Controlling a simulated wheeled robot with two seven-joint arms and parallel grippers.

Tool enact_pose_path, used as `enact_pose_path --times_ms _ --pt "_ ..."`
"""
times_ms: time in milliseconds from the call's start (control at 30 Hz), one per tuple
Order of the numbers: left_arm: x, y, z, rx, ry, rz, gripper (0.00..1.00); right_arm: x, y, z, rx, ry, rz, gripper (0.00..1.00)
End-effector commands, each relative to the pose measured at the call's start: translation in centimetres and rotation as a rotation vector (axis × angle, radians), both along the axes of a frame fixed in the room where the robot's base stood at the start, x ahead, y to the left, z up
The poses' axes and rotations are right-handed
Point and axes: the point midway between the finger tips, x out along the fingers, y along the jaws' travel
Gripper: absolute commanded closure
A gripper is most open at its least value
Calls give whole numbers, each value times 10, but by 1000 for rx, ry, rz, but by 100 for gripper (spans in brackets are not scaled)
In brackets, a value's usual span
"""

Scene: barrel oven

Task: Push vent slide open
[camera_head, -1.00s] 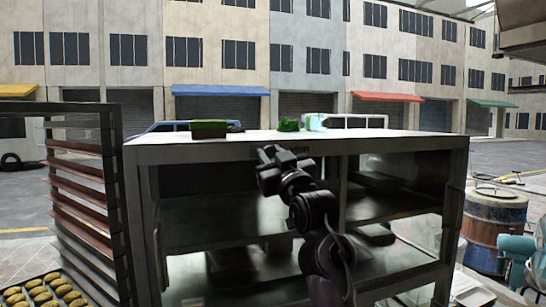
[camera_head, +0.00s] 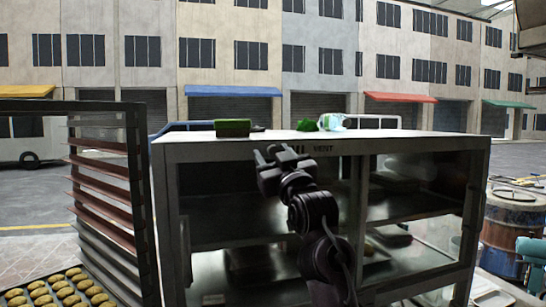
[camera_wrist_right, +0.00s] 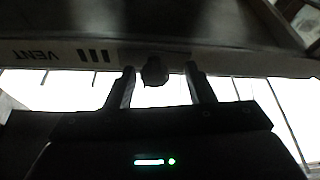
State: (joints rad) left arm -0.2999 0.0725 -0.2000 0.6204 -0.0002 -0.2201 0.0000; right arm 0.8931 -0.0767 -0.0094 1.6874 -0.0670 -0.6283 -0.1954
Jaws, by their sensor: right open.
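The vent strip runs along the top front edge of the cabinet (camera_head: 400,146), with a printed VENT label (camera_head: 323,149). In the right wrist view the VENT label (camera_wrist_right: 36,54) and dark slots (camera_wrist_right: 95,57) appear upside down, beside a greyish plate. A small dark rounded knob (camera_wrist_right: 155,70) sticks out there. My right gripper (camera_head: 279,152) is at the cabinet's top edge, left of the label. In the wrist view my right gripper (camera_wrist_right: 160,88) is open, one finger on each side of the knob, with gaps visible. Contact cannot be told. My left gripper is out of view.
A green box (camera_head: 233,128), a green item (camera_head: 306,125) and a pale crumpled bag (camera_head: 331,122) lie on the cabinet top. A tray rack (camera_head: 103,180) stands left, with a tray of cookies (camera_head: 70,290) below. A rusty barrel (camera_head: 512,220) stands right.

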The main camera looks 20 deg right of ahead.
Motion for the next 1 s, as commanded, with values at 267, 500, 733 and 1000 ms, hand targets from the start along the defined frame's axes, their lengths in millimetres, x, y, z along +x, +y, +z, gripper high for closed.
enact_pose_path --times_ms 267,500,733,1000 --pt "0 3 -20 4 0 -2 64 -27 -3 -16 0 -2 -1 51" --pt "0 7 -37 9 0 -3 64 -62 -5 -28 0 -2 1 51" --pt "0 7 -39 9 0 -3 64 -72 -5 -30 -1 0 2 51" --pt "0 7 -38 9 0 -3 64 -71 -6 -29 -1 0 2 51"
